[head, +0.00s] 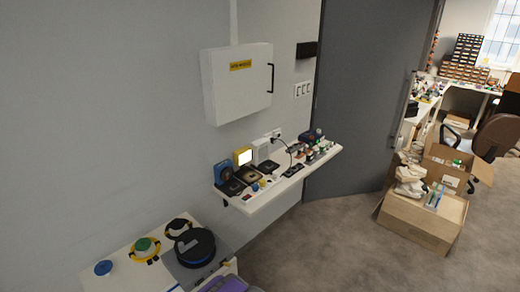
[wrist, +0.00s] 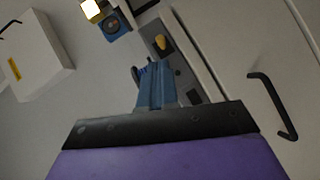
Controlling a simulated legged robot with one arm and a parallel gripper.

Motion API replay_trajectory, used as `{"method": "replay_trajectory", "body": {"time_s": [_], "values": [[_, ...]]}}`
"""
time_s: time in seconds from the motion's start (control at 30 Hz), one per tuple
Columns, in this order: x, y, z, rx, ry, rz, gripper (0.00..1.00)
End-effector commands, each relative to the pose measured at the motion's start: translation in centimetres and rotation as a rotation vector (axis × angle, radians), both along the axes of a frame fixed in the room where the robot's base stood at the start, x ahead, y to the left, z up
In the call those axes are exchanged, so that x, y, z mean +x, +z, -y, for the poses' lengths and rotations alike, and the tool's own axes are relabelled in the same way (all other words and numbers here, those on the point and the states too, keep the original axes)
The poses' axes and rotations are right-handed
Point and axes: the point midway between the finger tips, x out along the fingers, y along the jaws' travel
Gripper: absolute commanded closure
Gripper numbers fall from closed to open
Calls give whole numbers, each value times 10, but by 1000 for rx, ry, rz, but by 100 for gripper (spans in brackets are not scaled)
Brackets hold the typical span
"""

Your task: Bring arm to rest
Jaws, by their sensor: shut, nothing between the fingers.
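My gripper (wrist: 155,85) shows in the wrist view as blue fingers beyond a dark bar and a purple body. The fingers are together with nothing seen between them. In the head view only a purple part of my arm (head: 225,284) shows at the bottom edge. The fingers are not clear there.
A white wall cabinet (head: 238,82) hangs above a narrow shelf (head: 270,192) full of small devices and a lit lamp (head: 243,156). A white bench (head: 125,275) with round buttons stands at lower left. Cartons (head: 425,215) stand right. Grey floor between is clear.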

Motion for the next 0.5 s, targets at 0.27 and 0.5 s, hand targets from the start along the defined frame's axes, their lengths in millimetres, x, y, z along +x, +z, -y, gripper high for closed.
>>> {"method": "replay_trajectory", "body": {"time_s": [0.27,0.5], "values": [[32,40,26,97,-123,-155,100],[44,86,61,214,-270,-352,100]]}}
